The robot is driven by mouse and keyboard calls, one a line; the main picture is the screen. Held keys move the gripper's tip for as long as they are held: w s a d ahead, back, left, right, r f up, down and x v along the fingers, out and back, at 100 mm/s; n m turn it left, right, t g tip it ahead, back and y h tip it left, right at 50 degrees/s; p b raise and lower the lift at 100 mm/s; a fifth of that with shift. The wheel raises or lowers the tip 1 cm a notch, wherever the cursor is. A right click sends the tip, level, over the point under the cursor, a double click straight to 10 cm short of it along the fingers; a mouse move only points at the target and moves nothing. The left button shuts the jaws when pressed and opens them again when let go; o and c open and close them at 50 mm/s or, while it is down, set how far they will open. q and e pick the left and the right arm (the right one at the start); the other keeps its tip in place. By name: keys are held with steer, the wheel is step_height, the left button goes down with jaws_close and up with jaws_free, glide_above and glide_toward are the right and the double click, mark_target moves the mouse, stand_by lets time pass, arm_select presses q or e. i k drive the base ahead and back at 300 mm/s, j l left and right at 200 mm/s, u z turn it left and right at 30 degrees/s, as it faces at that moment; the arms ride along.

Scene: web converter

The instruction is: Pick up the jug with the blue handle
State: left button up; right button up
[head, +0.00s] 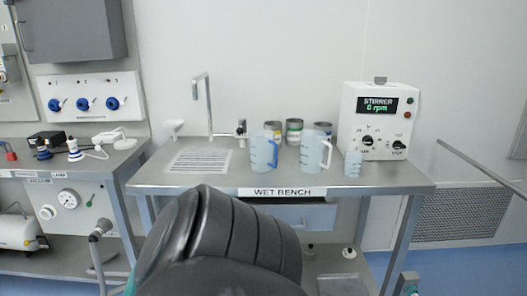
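The jug with the blue handle (260,150) stands upright on the wet bench (215,183), a little right of the drain grid. It is translucent pale blue, and its blue handle is on its right side. A small beaker (352,165) stands further right. I cannot make out either gripper. A large dark ribbed link of my own arm fills the lower middle, in front of the bench, and hides part of its underside.
Several tins (294,131) stand behind the jugs. A stirrer unit (375,122) is at the back right of the bench. A tall tap (208,105) rises behind the drain grid (200,161). The bench's front strip is clear. A side bench (80,165) with instruments stands at left.

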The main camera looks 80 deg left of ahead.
mark_target(262, 148)
steer(key=u, duration=2.6)
